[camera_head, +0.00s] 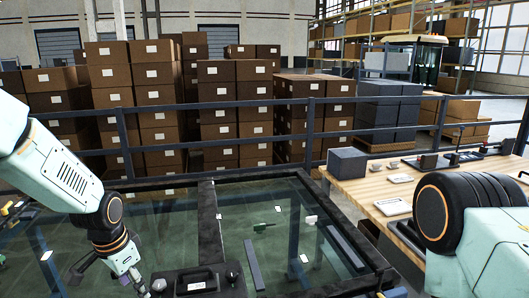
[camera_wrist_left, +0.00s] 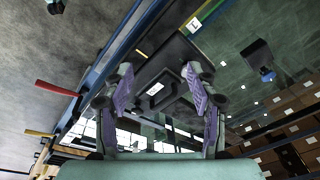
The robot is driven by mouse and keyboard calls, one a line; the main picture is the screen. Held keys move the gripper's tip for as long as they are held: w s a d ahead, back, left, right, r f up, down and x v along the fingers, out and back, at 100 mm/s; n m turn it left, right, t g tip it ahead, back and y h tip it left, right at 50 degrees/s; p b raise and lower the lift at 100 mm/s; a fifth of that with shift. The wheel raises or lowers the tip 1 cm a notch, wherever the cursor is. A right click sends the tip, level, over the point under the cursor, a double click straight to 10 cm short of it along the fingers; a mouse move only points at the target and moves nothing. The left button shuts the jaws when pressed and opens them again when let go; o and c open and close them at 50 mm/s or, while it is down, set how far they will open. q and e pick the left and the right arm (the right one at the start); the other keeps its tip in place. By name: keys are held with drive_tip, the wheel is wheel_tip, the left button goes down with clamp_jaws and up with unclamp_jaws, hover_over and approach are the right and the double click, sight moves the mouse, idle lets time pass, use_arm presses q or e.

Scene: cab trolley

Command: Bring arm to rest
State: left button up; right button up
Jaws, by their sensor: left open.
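My left arm comes in from the left, and its gripper (camera_head: 135,285) hangs low beside a black case-like object (camera_head: 190,284) with a handle. In the left wrist view my left gripper (camera_wrist_left: 160,75) has its two purple-padded fingers spread wide. The black case (camera_wrist_left: 172,65) with a white label shows beyond and between the fingers; nothing is seen gripped. My right arm (camera_head: 455,215) is folded at the right edge; its gripper is not clearly seen.
A dark-framed glass-topped surface (camera_head: 208,230) lies in front, with small items visible through it. A wooden workbench (camera_head: 360,190) with a grey box (camera_head: 347,162) stands at right. A blue railing (camera_head: 220,103) runs behind, before stacked brown cartons (camera_head: 235,95).

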use_arm(q)
drive_tip(key=s+d+f+n+b, duration=0.3)
drive_tip(key=s+f, duration=0.7)
drive_tip(key=f, duration=0.1)
drive_tip(key=s+d+f+n+t+b, duration=0.1)
drive_tip(key=s+d+f+n+b, duration=0.2)
drive_tip(key=s+f, duration=0.7)
drive_tip(key=shift+s+f+n+b, duration=0.25)
drive_tip(key=shift+f+n+b, duration=0.4)
drive_tip(key=shift+n, duration=0.05)
drive_tip(key=s+f+g+b, duration=0.1)
drive_tip(key=s+f, duration=0.1)
drive_tip(key=s, duration=0.2)
drive_tip(key=s+f+g+b, duration=0.1)
drive_tip(key=s+f, duration=0.1)
drive_tip(key=s, duration=0.3)
drive_tip(key=s+f+b, duration=0.1)
drive_tip(key=s+f, duration=0.1)
drive_tip(key=s, duration=0.2)
drive_tip(key=shift+s+d+f+g+b, duration=0.2)
drive_tip(key=shift+s+d+g+b, duration=0.1)
drive_tip(key=shift+g, duration=0.1)
drive_tip(key=shift+c, duration=0.6)
drive_tip(key=c, duration=0.3)
drive_tip(key=shift+s+a, duration=0.1)
drive_tip(key=shift+a, duration=0.05)
